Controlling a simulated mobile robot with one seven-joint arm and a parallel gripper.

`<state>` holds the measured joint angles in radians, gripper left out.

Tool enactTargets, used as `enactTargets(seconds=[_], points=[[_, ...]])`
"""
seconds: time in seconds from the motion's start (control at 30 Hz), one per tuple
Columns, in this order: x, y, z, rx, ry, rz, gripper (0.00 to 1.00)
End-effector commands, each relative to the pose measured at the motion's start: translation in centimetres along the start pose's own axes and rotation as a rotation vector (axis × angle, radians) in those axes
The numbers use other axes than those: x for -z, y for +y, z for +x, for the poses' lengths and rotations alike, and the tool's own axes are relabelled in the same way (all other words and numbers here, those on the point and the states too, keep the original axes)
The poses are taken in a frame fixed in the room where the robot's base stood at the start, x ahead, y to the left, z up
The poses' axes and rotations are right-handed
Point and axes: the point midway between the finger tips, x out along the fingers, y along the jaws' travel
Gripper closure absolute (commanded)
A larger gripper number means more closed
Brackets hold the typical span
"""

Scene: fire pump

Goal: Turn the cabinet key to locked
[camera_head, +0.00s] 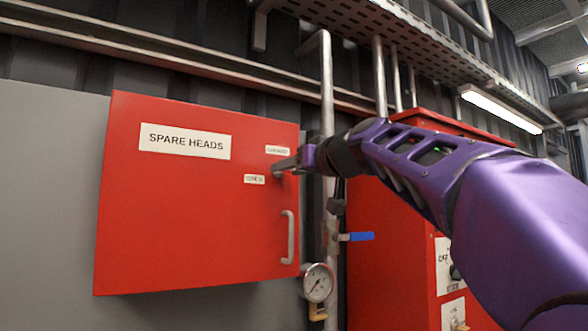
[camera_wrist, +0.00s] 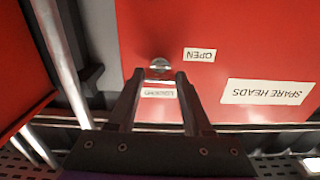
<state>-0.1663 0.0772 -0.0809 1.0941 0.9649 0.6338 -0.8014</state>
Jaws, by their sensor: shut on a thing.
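The red cabinet (camera_head: 190,260) has a "SPARE HEADS" label and hangs on the left; its door looks shut. Near its right edge are a small "OPEN" label (camera_head: 254,179) and a "LOCKED" label (camera_head: 277,150). My gripper (camera_head: 279,170) reaches in from the right, at the lock between these labels. In the wrist view, upside down, the silvery key (camera_wrist: 160,66) lies between the fingertips of my gripper (camera_wrist: 160,76), which is shut on it. The "OPEN" label (camera_wrist: 199,54) is beside the key. Finer detail of the key's angle cannot be told.
A curved door handle (camera_head: 290,237) stands out below the lock. Right of the cabinet are a vertical pipe (camera_head: 327,100), a blue valve lever (camera_head: 360,236) and a pressure gauge (camera_head: 317,283). A second red cabinet (camera_head: 375,260) stands behind my arm.

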Motion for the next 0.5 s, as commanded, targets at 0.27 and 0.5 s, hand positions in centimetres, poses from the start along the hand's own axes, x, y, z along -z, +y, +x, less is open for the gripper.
enactTargets(seconds=[0.27, 0.5], points=[[0.09, 0.06, -0.03, -0.002, 0.001, 0.182, 1.0], [0.09, 0.07, -0.01, -0.002, 0.0, 0.409, 1.0]])
